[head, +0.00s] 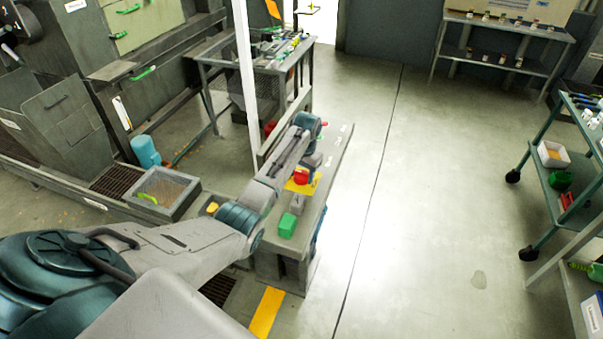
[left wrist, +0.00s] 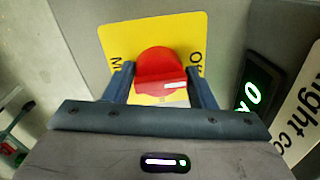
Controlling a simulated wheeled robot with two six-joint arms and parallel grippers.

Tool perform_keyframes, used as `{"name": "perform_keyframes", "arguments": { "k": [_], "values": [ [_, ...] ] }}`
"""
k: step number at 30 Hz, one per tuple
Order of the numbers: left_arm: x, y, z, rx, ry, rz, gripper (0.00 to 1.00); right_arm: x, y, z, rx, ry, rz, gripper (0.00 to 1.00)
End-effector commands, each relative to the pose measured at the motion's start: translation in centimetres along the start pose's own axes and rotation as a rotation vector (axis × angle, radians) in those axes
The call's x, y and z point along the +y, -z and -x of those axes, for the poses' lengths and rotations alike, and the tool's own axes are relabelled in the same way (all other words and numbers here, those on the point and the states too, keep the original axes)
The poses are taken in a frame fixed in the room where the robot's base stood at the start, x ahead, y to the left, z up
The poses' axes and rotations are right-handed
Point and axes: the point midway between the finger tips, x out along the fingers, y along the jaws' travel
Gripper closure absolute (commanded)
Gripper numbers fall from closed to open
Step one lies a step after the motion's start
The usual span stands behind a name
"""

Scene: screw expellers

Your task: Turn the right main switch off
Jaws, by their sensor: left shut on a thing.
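The right main switch is a red rotary knob (left wrist: 160,73) on a yellow plate (left wrist: 117,39), in the middle of the left wrist view. Dark letters show on the plate at the left and right of the knob. A white mark on the knob points to the right, toward the letter O. My left gripper (left wrist: 161,82) is shut on the knob, one finger on each side. In the head view the red knob (head: 301,177) and its yellow plate (head: 303,188) sit on the sloped console, partly behind my left arm. My right gripper is in neither view.
The grey console (head: 333,160) also carries a green button (head: 287,225) and another red knob (head: 323,124). A lit green display (left wrist: 256,95) and a printed label (left wrist: 303,110) are right of the plate. The floor (head: 420,200) right of the console is clear up to a trolley (head: 540,188).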

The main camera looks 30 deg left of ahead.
Motion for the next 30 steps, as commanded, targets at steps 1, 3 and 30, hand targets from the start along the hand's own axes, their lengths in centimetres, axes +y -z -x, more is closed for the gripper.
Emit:
{"name": "perform_keyframes", "arguments": {
  "k": [1, 3, 30],
  "values": [
    [0.27, -0.19, -0.33, -0.008, -0.004, 0.006, 0.72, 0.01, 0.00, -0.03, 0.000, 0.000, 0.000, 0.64],
    [0.28, -0.19, -0.33, -0.009, -0.005, 0.013, 0.72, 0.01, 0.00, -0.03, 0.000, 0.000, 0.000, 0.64],
    [0.10, 0.04, 0.48, -0.001, -0.001, 0.019, 0.31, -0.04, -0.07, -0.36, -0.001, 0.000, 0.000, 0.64]
  ]
}}
